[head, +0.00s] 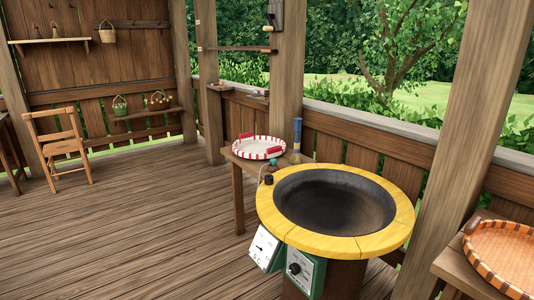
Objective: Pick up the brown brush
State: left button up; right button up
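I cannot single out a brown brush with certainty. A small brown upright item (54,31) stands on the wall shelf at the far upper left, too small to identify. A long dark stick-like tool (238,49) lies across the posts at the upper middle; its end is unclear. A slim upright item with a blue top and a tan lower part (297,140) stands behind the pan. Neither of my grippers is in view.
A round dark pan (335,203) with a yellow rim stands at the centre right. A red-and-white tray (259,147) lies on a side table behind it. An orange woven tray (505,262) is at the right edge, a wooden chair (60,145) at left. The plank floor (130,230) is clear.

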aim_at(266, 96)
jog(key=i+j+u, duration=0.6)
jog(key=i+u, duration=0.15)
jog(key=i, duration=0.35)
jog(key=i+j+u, duration=0.1)
jog(key=i+u, duration=0.25)
jog(key=i, duration=0.95)
jog(key=i+j+z, duration=0.1)
jog(key=i, duration=0.65)
jog(key=i+j, duration=0.15)
jog(key=i, duration=0.6)
jog(key=i+l+z, duration=0.1)
jog(key=i+z, duration=0.65)
jog(key=z, duration=0.15)
jog(key=i+j+z, duration=0.1)
jog(key=i+z, duration=0.25)
jog(key=z, duration=0.15)
jog(key=i+j+z, duration=0.3)
jog(key=z, duration=0.15)
